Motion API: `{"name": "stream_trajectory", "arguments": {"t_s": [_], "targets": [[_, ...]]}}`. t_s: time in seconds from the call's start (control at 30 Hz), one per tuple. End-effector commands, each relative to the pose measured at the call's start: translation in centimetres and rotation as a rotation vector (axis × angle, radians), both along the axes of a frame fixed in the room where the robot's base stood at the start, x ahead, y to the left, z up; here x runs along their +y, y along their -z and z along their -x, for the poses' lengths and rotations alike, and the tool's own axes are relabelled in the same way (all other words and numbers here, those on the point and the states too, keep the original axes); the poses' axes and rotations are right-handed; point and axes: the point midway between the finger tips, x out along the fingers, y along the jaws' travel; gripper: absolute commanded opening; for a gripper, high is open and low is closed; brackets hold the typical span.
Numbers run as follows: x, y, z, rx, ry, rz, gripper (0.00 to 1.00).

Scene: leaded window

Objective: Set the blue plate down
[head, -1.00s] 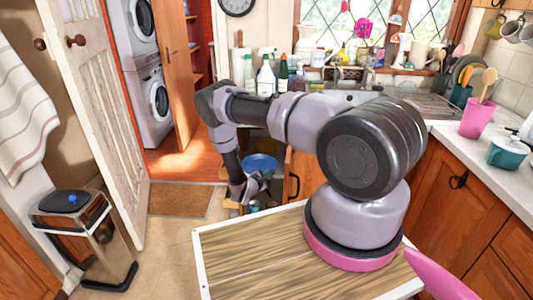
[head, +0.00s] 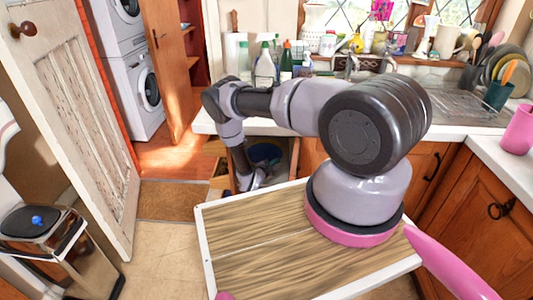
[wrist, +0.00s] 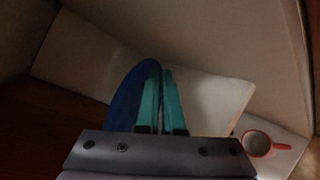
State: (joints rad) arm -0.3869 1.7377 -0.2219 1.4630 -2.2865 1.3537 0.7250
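The blue plate (wrist: 128,98) is held on edge, roughly upright, between the two teal fingers of my gripper (wrist: 161,100) in the wrist view. The fingers are close together with the plate's rim between them. In the head view the plate (head: 265,152) shows dark and shaded inside the open cupboard under the counter, and my gripper (head: 252,180) is at the cupboard's opening. Much of the plate is hidden behind the fingers and the gripper body in the wrist view. I cannot tell whether it touches a surface.
A pale panel (wrist: 215,100) lies behind the fingers. The cupboard walls are close around my gripper. The counter (head: 205,122) runs above the opening.

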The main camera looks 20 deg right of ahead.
Motion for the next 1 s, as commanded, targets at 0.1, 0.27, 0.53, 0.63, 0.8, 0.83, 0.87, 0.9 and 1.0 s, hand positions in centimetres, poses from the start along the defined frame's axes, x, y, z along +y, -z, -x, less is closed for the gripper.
{"name": "stream_trajectory", "arguments": {"t_s": [0.1, 0.27, 0.53, 0.63, 0.8, 0.83, 0.87, 0.9, 1.0], "targets": [[0.0, 0.7, 0.0, -0.001, 0.001, 0.000, 0.00], [-0.1, 3.7, 0.1, 0.000, 0.001, -0.001, 0.00], [0.0, 6.7, 0.1, -0.001, 0.001, -0.002, 0.00], [-0.1, 8.3, 0.1, -0.001, 0.001, -0.002, 0.00], [0.0, 9.9, 0.0, -0.002, 0.001, -0.001, 0.00], [0.0, 10.0, 0.0, -0.002, 0.001, -0.001, 0.00], [0.0, 10.0, 0.0, -0.002, 0.001, 0.000, 0.00], [0.0, 10.0, 0.0, -0.002, 0.001, 0.000, 0.00], [0.0, 10.0, 0.0, -0.002, 0.000, 0.000, 0.00]]}}
